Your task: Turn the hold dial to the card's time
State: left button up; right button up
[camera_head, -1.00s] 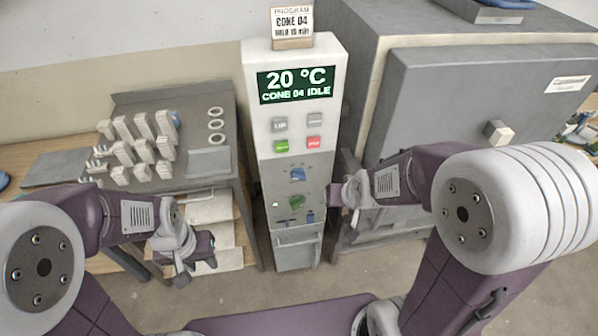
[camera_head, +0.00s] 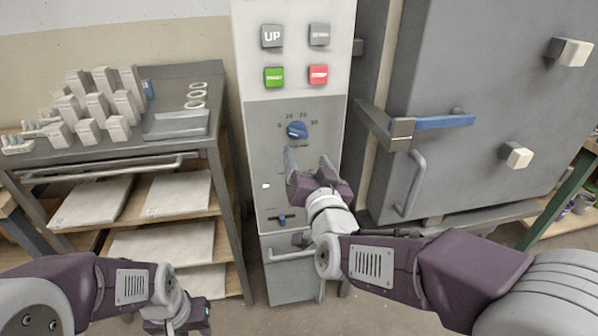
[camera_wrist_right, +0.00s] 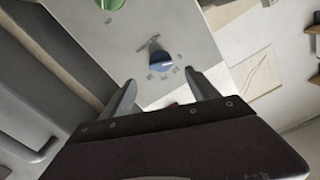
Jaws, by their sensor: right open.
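The blue dial (camera_head: 297,130) sits on the grey lower panel of the kiln controller, with small numbers arced above it; its exact setting is too blurred to read. In the right wrist view the blue dial (camera_wrist_right: 161,62) lies ahead of and between the fingers, apart from them. My right gripper (camera_head: 308,164) is open and empty just below the dial; it also shows in the right wrist view (camera_wrist_right: 160,92). The card is out of view. My left gripper (camera_head: 190,318) hangs low left.
The controller (camera_head: 340,60) has UP, green and red buttons above the dial and a small slider (camera_head: 282,219) below. The kiln door with its blue-grey handle (camera_head: 440,122) stands close right. A shelf rack (camera_head: 160,140) with pale blocks stands left.

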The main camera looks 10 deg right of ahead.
aim_at(297, 137)
jog(key=shift+a, duration=0.1)
jog(key=w+b, duration=0.1)
jog(key=w, duration=0.8)
jog(key=shift+a, duration=0.15)
jog(key=shift+c, duration=0.3)
jog(key=c, duration=1.3)
jog(key=shift+a+f+m+b, duration=0.1)
jog(key=shift+f+m+b, duration=0.1)
jog(key=shift+m+b, duration=1.55)
jog(key=m+b, duration=0.2)
jog(key=m, duration=0.1)
jog(key=shift+r, duration=0.1)
jog(key=shift+r+m+b, duration=0.1)
jog(key=shift+m+b, duration=0.4)
jog(key=shift+m, duration=0.55)
